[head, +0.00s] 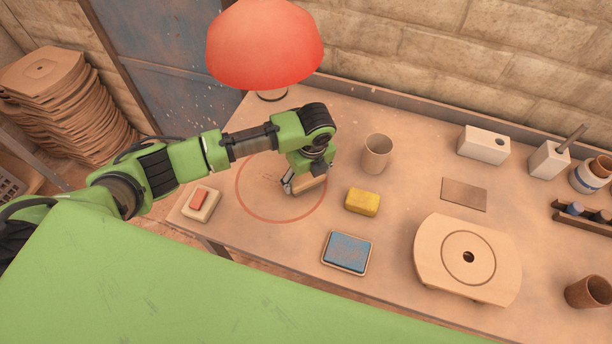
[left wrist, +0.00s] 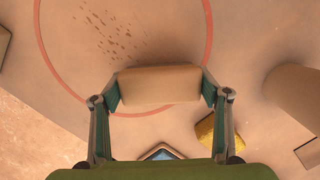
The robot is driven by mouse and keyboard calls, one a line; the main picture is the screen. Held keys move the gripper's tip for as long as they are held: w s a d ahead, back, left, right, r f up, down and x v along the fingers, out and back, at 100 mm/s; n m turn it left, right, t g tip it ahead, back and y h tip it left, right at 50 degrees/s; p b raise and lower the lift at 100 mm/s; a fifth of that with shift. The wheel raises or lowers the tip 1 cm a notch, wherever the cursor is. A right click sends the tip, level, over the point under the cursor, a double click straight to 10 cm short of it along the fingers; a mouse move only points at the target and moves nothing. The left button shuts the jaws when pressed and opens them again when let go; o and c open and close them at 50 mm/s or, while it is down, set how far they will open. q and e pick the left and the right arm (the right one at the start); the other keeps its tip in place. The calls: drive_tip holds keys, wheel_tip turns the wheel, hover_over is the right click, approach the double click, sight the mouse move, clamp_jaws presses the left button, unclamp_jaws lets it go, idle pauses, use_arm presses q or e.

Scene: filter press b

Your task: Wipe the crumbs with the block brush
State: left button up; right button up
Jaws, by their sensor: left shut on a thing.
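My left gripper (head: 303,184) is shut on the block brush (left wrist: 158,86), a tan block held crosswise between its two fingers in the left wrist view. In the head view the brush (head: 312,187) is partly hidden by the gripper. It is inside the right part of a red circle marked on the table; I cannot tell whether it touches the tabletop. The crumbs (left wrist: 112,35) are small brown specks inside the circle, apart from the brush. They show faintly in the head view (head: 270,176), left of the gripper. My right gripper is not in view.
A yellow sponge (head: 362,201), a cup (head: 376,154) and a blue pad in a tray (head: 347,253) stand right of the circle. A round-holed plate (head: 435,262) lies farther right.

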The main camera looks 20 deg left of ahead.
sight(268, 175)
use_arm(q)
drive_tip(key=shift+f, duration=0.55)
drive_tip(key=shift+a, duration=0.1)
drive_tip(key=shift+a+r+p, duration=0.15)
drive_tip(key=shift+a+p, duration=0.2)
drive_tip(key=shift+a, duration=0.25)
drive_tip(key=shift+a+p, duration=0.5)
drive_tip(key=shift+a, duration=0.55)
drive_tip(key=shift+w+a+p, duration=0.1)
drive_tip(key=shift+a+p, duration=0.9)
drive_tip(key=shift+a, duration=1.9)
drive_tip(key=shift+a+f, duration=0.25)
drive_tip(key=shift+a, duration=0.65)
